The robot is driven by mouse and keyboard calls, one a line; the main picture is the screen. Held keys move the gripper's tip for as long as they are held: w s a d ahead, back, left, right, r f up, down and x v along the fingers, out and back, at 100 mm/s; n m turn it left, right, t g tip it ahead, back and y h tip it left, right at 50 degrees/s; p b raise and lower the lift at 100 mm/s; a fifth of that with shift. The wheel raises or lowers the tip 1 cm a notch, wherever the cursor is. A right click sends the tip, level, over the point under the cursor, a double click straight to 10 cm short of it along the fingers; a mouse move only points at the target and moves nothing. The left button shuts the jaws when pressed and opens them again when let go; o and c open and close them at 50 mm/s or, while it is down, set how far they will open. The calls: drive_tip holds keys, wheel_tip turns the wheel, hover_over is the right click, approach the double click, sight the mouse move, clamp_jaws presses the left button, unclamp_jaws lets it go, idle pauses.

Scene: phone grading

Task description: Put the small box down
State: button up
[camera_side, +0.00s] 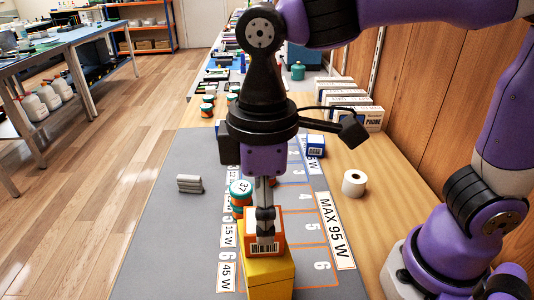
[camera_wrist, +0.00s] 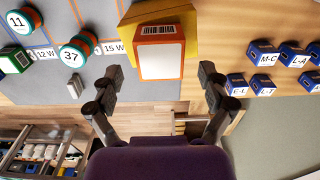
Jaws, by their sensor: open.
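The small box is orange with a white top and a barcode (camera_side: 277,246); it rests on top of a larger yellow box (camera_side: 275,270) at the near end of the grey mat. In the wrist view the orange box (camera_wrist: 161,52) lies against the yellow box (camera_wrist: 187,17), at the top middle. My gripper (camera_wrist: 160,75) is open, its fingers apart on either side of the orange box's near edge, with visible gaps. In the side view my gripper (camera_side: 265,224) is over the orange box and hides part of it.
A green-and-red canister marked 37 (camera_side: 241,188) stands left of the boxes. The grey mat (camera_side: 165,250) carries orange-outlined cells and a MAX 95 W sign (camera_side: 335,231). A white roll (camera_side: 354,183) and blue boxes (camera_side: 316,146) stand farther back. The mat's left side is mostly clear.

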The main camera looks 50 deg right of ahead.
wheel_tip(320, 180, up, 8)
drive_tip(key=d+f+m+t, duration=0.2)
drive_tip(key=d+f+m, duration=0.1)
drive_tip(key=d, duration=0.5)
drive_tip(key=d+f+m+t, duration=0.3)
drive_tip(key=d+m, duration=0.3)
drive_tip(key=d, duration=0.2)
drive_tip(key=shift+s+d+f+t, duration=0.3)
drive_tip(key=shift+s+d+f, duration=0.1)
drive_tip(key=shift+f, duration=0.35)
